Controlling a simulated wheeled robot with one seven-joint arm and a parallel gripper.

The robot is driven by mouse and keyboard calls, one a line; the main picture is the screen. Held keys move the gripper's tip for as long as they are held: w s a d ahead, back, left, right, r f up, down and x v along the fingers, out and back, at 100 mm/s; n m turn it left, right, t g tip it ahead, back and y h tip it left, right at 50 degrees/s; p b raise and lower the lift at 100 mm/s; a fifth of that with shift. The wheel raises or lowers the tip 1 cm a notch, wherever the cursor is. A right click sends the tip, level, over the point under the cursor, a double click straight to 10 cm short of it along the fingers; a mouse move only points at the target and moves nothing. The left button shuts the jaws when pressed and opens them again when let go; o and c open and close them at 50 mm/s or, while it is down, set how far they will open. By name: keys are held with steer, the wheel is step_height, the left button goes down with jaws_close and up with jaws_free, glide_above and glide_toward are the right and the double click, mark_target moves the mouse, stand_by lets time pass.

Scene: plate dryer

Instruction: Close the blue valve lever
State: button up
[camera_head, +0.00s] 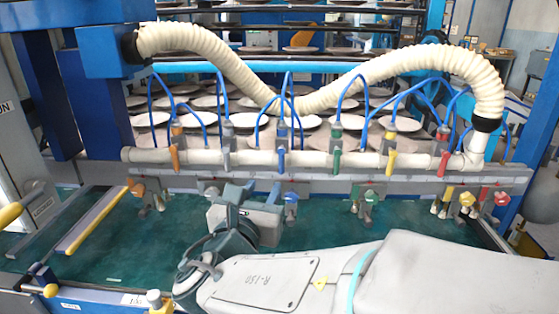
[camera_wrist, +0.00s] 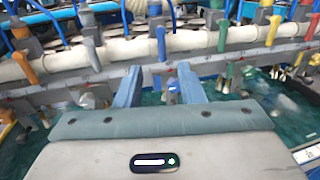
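A blue valve lever (camera_head: 281,161) hangs upright against the white pipe (camera_head: 310,158), near the middle of the row. It also shows in the wrist view (camera_wrist: 161,44), just beyond the space between my fingertips. A lower valve with a blue handle (camera_head: 290,197) sits below the rail and partly shows between my fingers in the wrist view (camera_wrist: 172,97). My gripper (camera_wrist: 159,78) is open and empty, its two blue-grey fingers apart and pointing at the pipe. In the head view, my gripper (camera_head: 254,197) is below and left of the hanging blue lever.
Orange (camera_head: 175,160), green (camera_head: 337,161), yellow (camera_head: 390,163) and red (camera_head: 443,164) levers hang along the same pipe. A grey rail (camera_head: 400,184) runs beneath it. Blue hoses and a ribbed cream hose (camera_head: 205,47) arch above. The green surface (camera_head: 120,245) at front left is mostly clear.

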mark_target(281, 158)
steer(key=p+x, duration=0.1)
steer(key=x, duration=1.1)
steer(key=shift+w+d+f, duration=0.1)
steer(key=shift+w+d, duration=0.05)
steer(key=shift+w, duration=0.05)
jaws_close()
